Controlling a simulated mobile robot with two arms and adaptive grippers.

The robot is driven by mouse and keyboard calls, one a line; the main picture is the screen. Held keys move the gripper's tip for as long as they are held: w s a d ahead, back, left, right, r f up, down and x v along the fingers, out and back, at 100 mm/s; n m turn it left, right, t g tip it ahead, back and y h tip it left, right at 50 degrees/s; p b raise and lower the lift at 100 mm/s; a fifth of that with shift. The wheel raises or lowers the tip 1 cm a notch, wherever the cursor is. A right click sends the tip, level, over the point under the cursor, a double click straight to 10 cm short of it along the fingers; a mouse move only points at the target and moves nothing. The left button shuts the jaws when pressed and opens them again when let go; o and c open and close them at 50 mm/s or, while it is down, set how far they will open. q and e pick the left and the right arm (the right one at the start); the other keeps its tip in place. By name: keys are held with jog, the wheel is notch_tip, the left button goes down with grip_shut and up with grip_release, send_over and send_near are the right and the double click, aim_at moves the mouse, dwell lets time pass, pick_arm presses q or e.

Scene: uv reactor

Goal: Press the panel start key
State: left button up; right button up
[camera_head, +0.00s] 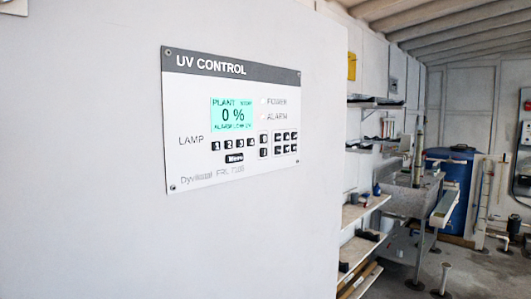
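The UV control panel (187,103) is a white plate with a grey title strip, fixed to a white upright surface left of centre. Its green display (232,114) reads "PLANT", a blurred word, and "0 %". Black keys sit below: a lamp row (234,144), a menu key (235,158), a column of two small keys (264,145) and a block of keys (285,142) at the right. The key markings are too small to read, so I cannot tell which is start. The power and alarm lights look unlit. Neither gripper is in view.
The white surface (90,220) around the panel is clear. Beyond its right edge, shelves (365,210) line a wall. A metal trough (408,195) and a blue barrel (456,190) stand further back, with pipes at the far right.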

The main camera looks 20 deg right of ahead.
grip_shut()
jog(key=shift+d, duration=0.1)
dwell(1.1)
